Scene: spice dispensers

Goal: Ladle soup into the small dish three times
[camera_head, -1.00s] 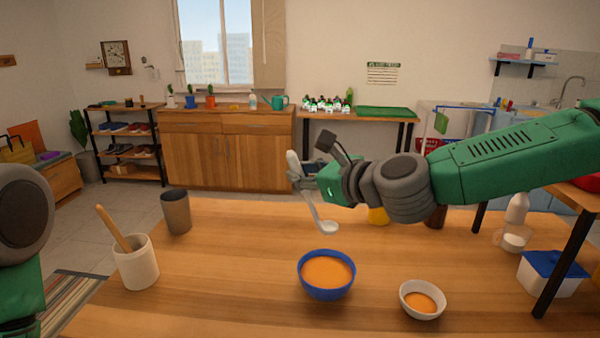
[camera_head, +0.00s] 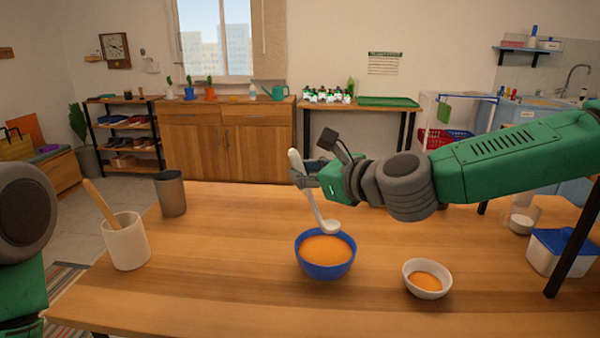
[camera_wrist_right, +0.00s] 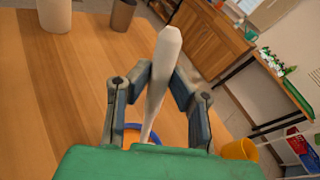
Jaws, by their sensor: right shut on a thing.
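A blue bowl (camera_head: 325,268) of orange soup stands on the wooden table (camera_head: 230,280). A small white dish (camera_head: 427,280) with some orange soup in it stands to its right. My right gripper (camera_head: 302,177) is shut on the handle of a white ladle (camera_head: 317,205), above the blue bowl's far side. The ladle's cup is low, at the bowl's far rim; whether it touches cannot be told. In the right wrist view the ladle handle (camera_wrist_right: 164,75) stands between the two fingers, with part of the blue bowl (camera_wrist_right: 133,127) behind. My left gripper is not in view; only my left arm shows.
A white crock (camera_head: 125,247) with a wooden utensil and a dark cup (camera_head: 171,195) stand on the left of the table. A white tub with a blue lid (camera_head: 560,252) stands at the right. A yellow container (camera_wrist_right: 240,150) shows in the wrist view.

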